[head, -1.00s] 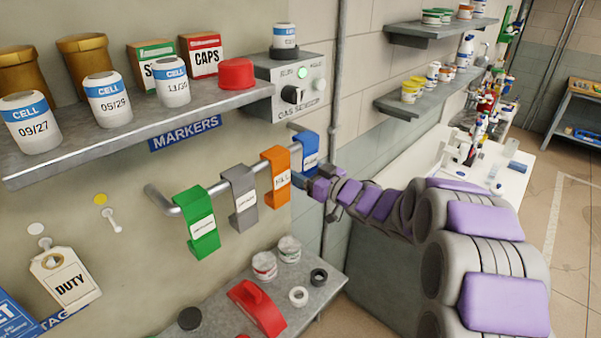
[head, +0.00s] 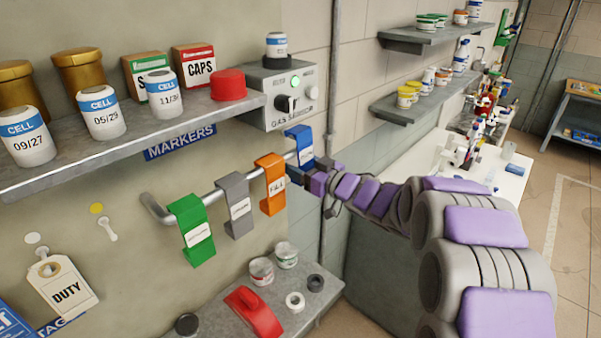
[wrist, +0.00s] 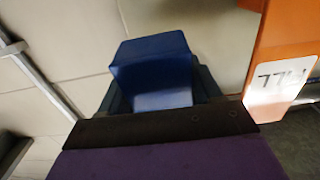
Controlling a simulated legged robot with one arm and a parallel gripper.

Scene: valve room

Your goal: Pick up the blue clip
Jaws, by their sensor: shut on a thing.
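The blue clip (head: 299,143) is at the far right end of the row of clips in the head view, at the end of the rail (head: 225,185). My gripper (head: 296,172) is shut on its lower part. In the wrist view the blue clip (wrist: 155,65) sits between the dark jaws (wrist: 160,95), with its folded top sticking out beyond them. The clip sits higher than the orange clip beside it. I cannot tell whether it still touches the rail.
The orange clip (head: 271,184), grey clip (head: 236,205) and green clip (head: 192,230) hang on the rail to the left. Above are the marker shelf (head: 130,150) and a grey switch box (head: 285,95). A lower shelf (head: 318,295) holds small items.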

